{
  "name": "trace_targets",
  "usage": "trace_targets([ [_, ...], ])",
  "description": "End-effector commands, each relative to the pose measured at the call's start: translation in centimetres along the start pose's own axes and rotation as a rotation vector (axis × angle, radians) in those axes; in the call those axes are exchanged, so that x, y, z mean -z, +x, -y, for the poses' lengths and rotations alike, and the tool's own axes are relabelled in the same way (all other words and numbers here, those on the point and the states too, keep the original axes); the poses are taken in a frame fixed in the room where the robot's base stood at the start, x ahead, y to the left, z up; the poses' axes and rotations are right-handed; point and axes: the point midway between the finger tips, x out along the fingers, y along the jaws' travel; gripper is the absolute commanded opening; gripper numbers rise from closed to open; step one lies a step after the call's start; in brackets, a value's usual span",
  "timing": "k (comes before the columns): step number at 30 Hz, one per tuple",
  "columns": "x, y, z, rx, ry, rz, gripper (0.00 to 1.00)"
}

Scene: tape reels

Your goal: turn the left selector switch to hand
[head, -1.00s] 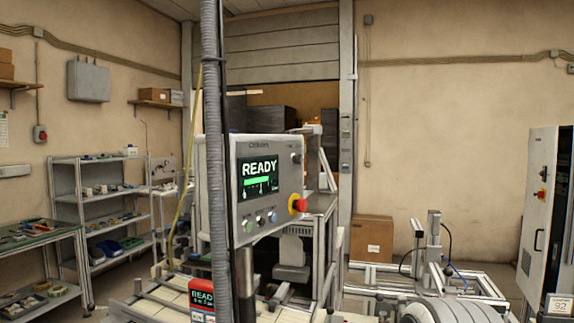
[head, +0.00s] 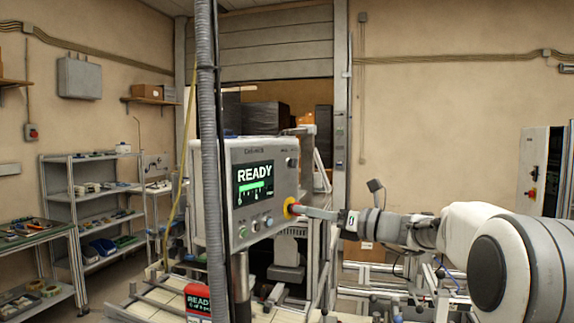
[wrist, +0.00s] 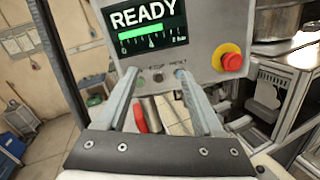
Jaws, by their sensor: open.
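The control panel (head: 264,190) is a grey box with a READY screen (head: 254,184), a row of small controls along its lower edge (head: 255,226) and a red emergency stop on a yellow ring (head: 289,204). In the wrist view the stop (wrist: 231,62) is right of the fingers. My gripper (wrist: 158,84) is open and empty, its fingertips pointing at the lower control row, near a blue control (wrist: 180,73). The fingers partly cover that row. I cannot tell which control is the left selector switch or its position. In the head view my gripper (head: 305,211) overlaps the panel's right edge.
A grey ribbed conduit (head: 211,150) stands in front of the panel's left side. A red READY device (head: 198,302) sits below. A metal frame (wrist: 288,100) is right of the panel. Shelves (head: 105,215) stand at the far left.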

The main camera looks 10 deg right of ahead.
Motion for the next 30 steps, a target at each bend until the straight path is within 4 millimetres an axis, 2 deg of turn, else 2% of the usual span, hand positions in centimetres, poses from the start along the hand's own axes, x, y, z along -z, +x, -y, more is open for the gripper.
trace_targets([
  [1, -1.8, -0.7, 2.3, 0.022, 0.070, 0.075, 0.69],
  [3, -3.6, -1.6, 4.8, 0.042, 0.150, 0.167, 0.69],
  [6, -5.4, -2.9, 7.4, 0.058, 0.235, 0.267, 0.69],
  [9, -6.4, -3.8, 8.9, 0.065, 0.283, 0.326, 0.69],
  [13, -7.0, -3.7, 9.5, 0.067, 0.304, 0.351, 0.69],
  [17, -7.6, -2.1, 9.6, 0.064, 0.302, 0.350, 0.69],
  [30, -10.5, 6.2, 10.6, 0.065, 0.301, 0.347, 0.69],
])
